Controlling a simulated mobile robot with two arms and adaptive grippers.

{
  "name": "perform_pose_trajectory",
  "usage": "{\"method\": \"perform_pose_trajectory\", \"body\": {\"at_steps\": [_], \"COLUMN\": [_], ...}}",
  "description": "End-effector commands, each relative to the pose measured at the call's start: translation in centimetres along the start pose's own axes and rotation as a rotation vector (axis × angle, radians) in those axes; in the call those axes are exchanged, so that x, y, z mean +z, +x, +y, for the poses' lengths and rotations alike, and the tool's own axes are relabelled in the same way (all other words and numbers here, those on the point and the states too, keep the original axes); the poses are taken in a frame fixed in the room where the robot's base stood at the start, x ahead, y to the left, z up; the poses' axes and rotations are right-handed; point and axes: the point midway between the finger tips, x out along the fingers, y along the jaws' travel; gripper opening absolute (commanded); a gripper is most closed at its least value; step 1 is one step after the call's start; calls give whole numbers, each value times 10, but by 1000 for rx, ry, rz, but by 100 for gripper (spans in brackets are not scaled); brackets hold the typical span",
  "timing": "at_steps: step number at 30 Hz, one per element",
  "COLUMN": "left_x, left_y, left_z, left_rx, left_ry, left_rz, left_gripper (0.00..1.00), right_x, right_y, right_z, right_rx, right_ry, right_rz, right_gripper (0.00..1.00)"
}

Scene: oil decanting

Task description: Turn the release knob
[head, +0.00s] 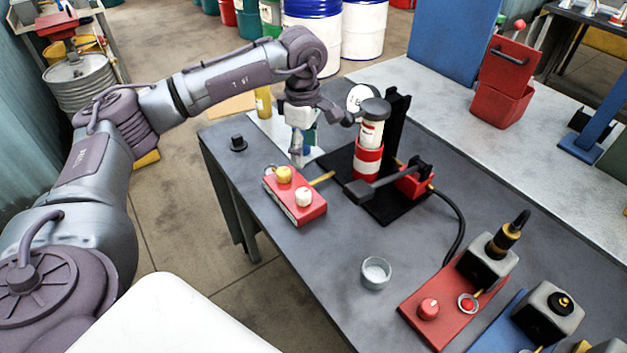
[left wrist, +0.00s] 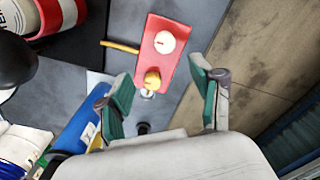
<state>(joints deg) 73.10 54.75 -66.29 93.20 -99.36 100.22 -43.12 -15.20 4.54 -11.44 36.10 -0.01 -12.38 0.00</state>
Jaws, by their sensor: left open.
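A red block (head: 306,210) lies on the grey table, with a yellow knob (head: 284,174) and a cream knob (head: 304,196) on top. I cannot tell which one is the release knob. In the left wrist view the red block (left wrist: 172,62) shows its yellow knob (left wrist: 152,79) nearer the fingers and its cream knob (left wrist: 165,42) farther off. My left gripper (head: 299,152) is above the table, just behind the yellow knob. Its green-padded fingers (left wrist: 164,100) are spread apart and empty. My right gripper is not in view.
A red-and-white cylinder (head: 368,158) with a dark cap stands beside my gripper on a black stand (head: 395,208). A small black part (head: 238,143) stands left. A glass cup (head: 376,272) and a red base with a red knob (head: 428,308) are nearer the front.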

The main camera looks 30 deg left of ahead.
Motion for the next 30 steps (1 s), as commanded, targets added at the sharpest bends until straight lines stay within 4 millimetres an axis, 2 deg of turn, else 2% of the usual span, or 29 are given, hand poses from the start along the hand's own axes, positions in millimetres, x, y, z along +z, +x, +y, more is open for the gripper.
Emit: {"method": "perform_pose_trajectory", "body": {"at_steps": [6, 10, 14, 21, 30], "left_x": [0, 0, 0, 1, 1], "left_y": [31, 59, 87, 123, 135], "left_z": [-2, -2, -2, -1, 0], "left_rx": [-7, -6, -7, -4, -1], "left_ry": [0, -1, -1, -1, 0], "left_rz": [2, 0, 0, -1, -2], "left_gripper": [66, 66, 66, 66, 66], "right_x": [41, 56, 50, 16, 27], "right_y": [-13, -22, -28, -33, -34], "right_z": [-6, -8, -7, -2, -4], "right_rx": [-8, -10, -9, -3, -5], "right_ry": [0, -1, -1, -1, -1], "right_rz": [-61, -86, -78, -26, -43], "right_gripper": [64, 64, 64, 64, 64]}}
